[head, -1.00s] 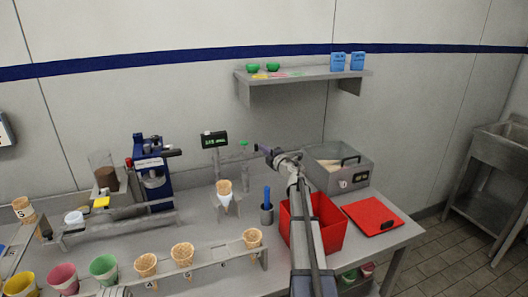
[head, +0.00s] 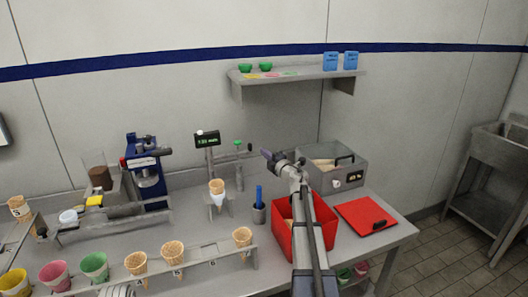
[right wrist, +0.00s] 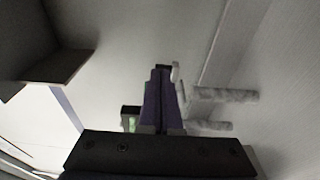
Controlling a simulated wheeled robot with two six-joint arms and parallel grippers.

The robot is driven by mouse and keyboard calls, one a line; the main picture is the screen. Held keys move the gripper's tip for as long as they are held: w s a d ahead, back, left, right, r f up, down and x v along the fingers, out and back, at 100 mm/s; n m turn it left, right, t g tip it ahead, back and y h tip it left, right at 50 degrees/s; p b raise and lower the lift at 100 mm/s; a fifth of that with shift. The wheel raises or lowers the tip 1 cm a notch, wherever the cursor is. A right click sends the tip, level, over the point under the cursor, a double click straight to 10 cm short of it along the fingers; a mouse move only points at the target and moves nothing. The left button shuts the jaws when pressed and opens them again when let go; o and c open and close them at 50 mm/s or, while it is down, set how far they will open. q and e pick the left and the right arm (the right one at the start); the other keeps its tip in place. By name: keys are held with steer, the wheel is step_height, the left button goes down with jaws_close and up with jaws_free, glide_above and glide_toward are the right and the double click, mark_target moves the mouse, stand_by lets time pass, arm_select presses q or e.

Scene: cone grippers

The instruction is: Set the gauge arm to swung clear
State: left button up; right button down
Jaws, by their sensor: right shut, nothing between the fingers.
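The gauge stand, with its small green-lit display (head: 207,138), stands at the back of the bench. Its grey gauge arm (head: 228,155) reaches right from the post to a dark tip, near a green-topped post (head: 238,144). A cone in a holder (head: 217,188) stands in front of the stand. My right gripper (head: 267,155) is shut and empty, just right of the arm's tip and apart from it in the picture.
A red bin (head: 325,238) and a grey lidded box (head: 340,170) lie near my right arm. A blue pen in a cup (head: 259,210) stands left of it. A wall shelf (head: 295,77) hangs above. A cone rack (head: 205,268) runs along the front.

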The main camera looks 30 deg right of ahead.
steer(key=s+d, duration=0.4)
steer(key=s, duration=0.3)
stand_by(0.3)
